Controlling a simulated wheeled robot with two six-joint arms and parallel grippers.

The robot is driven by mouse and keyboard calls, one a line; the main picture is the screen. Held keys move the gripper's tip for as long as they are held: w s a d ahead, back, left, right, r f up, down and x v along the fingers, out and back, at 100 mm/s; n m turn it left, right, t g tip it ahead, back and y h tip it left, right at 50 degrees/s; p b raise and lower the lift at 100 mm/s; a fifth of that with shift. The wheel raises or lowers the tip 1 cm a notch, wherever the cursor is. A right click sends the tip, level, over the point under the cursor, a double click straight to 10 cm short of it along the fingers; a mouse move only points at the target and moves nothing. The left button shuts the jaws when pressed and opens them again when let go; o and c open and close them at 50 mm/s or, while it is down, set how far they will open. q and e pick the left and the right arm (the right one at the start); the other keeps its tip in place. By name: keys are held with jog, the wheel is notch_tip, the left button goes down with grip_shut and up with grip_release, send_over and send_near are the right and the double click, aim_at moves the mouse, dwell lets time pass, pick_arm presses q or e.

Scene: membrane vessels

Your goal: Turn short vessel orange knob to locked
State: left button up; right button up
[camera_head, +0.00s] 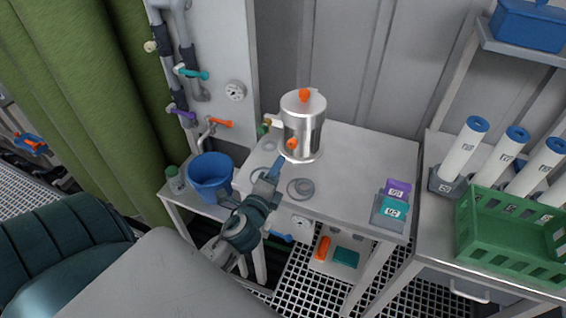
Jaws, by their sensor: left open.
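The short metal vessel (304,125) stands upright on the grey table. One orange knob (292,144) is low on its front and another orange knob (304,94) is on its lid. Whether the fingers touch the knob is too small to tell. The knob's locked mark cannot be made out. My right gripper is not in view.
A blue bucket (210,176) stands left of the table, under pipes with coloured valves. Purple and teal boxes (395,199) sit at the table's right front. White cylinders (463,150) and a green crate (512,238) are further right.

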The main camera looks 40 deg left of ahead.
pick_arm(q)
jog(key=shift+v, duration=1.15)
